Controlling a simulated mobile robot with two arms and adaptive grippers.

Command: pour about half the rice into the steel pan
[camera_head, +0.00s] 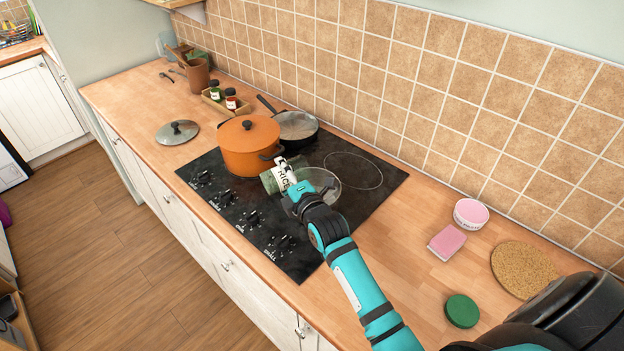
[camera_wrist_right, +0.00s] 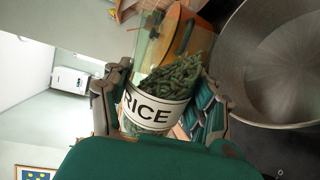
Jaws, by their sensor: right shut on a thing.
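My right gripper (camera_head: 300,190) is shut on a clear rice jar (camera_head: 269,182) with a white RICE label. The jar lies strongly tilted, close to the orange pot. In the right wrist view, the jar (camera_wrist_right: 160,95) sits between the fingers (camera_wrist_right: 160,103) and holds green grains heaped toward its clear upper end. The steel pan (camera_head: 331,197) is on the hob just right of the jar, partly hidden by my gripper. Its grey inside (camera_wrist_right: 265,65) shows at the right of the wrist view, with no grains visible there. My left gripper is out of view.
An orange lidded pot (camera_head: 246,155) stands left of the jar, with a black frying pan (camera_head: 296,127) behind. A glass lid (camera_head: 177,132) lies on the counter. At the right are a green lid (camera_head: 461,311), a pink sponge (camera_head: 447,242), a pink tub (camera_head: 470,215) and a cork mat (camera_head: 522,269).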

